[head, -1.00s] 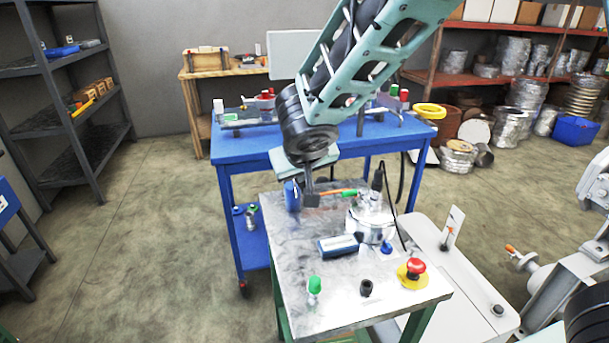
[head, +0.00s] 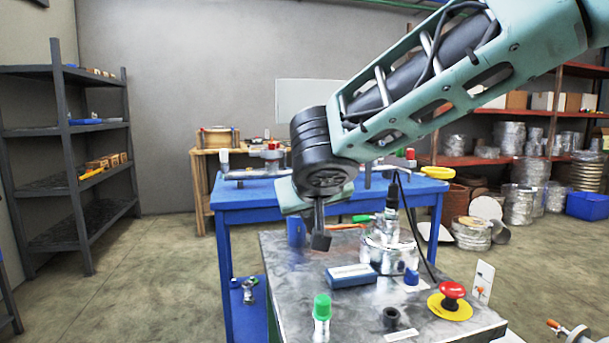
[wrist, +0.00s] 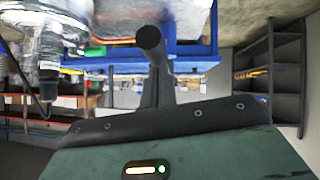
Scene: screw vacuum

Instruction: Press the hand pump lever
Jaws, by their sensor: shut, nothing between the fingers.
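My gripper (head: 320,242) is shut and empty, pointing down over the far left part of a grey metal-topped table (head: 290,280). Its dark fingers also show in the wrist view (wrist: 152,65). A silver round vessel (head: 385,255) with a black-topped fitting and cable stands to the right of the gripper; its shiny side shows at upper left in the wrist view (wrist: 30,35). I cannot make out for certain which part is the hand pump lever. An orange-tipped metal piece (head: 570,332) shows at the lower right edge, cut off by the frame and well apart from the gripper.
On the table are a blue box (head: 352,277), a green-capped bottle (head: 321,312), a black fitting (head: 391,318) and a red button (head: 453,290) on yellow. A blue table (head: 250,192) stands behind. Dark shelves (head: 60,130) are left. Floor at left is clear.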

